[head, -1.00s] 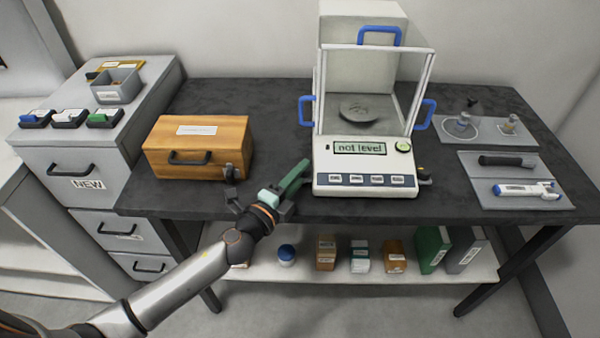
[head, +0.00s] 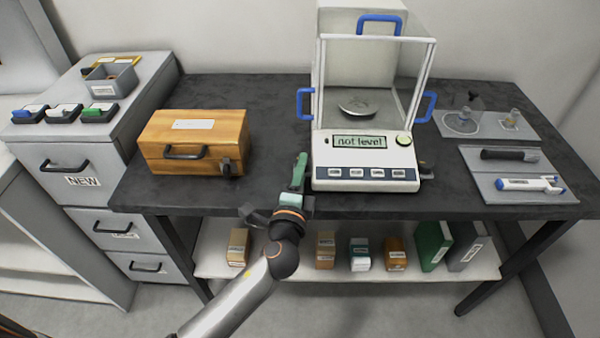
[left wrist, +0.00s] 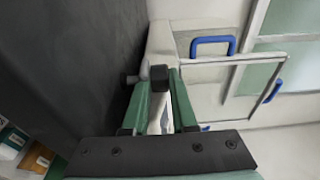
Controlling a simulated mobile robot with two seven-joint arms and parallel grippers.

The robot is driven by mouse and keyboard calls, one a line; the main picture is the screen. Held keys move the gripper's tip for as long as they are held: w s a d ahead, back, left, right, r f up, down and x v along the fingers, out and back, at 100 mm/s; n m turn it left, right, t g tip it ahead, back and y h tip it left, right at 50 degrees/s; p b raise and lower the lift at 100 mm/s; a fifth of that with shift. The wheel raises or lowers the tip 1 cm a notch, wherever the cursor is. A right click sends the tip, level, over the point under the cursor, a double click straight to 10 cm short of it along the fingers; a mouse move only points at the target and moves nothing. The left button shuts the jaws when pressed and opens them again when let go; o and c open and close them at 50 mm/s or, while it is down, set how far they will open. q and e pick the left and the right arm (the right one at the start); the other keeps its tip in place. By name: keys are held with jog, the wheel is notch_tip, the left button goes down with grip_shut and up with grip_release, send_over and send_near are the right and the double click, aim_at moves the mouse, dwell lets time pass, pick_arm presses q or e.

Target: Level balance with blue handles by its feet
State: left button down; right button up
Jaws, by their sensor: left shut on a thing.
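The balance (head: 365,182) with blue handles (head: 380,25) stands on the dark table, and its display (head: 359,141) reads "not level". A round green level indicator (head: 404,139) sits right of the display. My left gripper (head: 302,160) is at the balance's front left corner, its green fingers along the left side. In the left wrist view a black foot knob (left wrist: 160,77) lies between the fingertips, and the fingers are shut on it. The front right foot (head: 427,170) shows at the other corner. My right gripper is not in view.
A wooden box (head: 193,145) stands left of my gripper. Trays with glassware (head: 485,126) and with pens or tools (head: 515,186) lie to the right. A lower shelf (head: 290,262) holds small boxes and binders. Bare table lies between wooden box and balance.

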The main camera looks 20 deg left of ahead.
pick_arm(q)
jog(key=shift+d+f+n+y, duration=0.1)
jog(key=shift+n+y, duration=0.3)
jog(key=shift+y, duration=0.1)
jog(key=shift+y+b, duration=0.35)
jog(key=shift+y, duration=0.05)
jog(key=c, duration=0.7)
grip_release()
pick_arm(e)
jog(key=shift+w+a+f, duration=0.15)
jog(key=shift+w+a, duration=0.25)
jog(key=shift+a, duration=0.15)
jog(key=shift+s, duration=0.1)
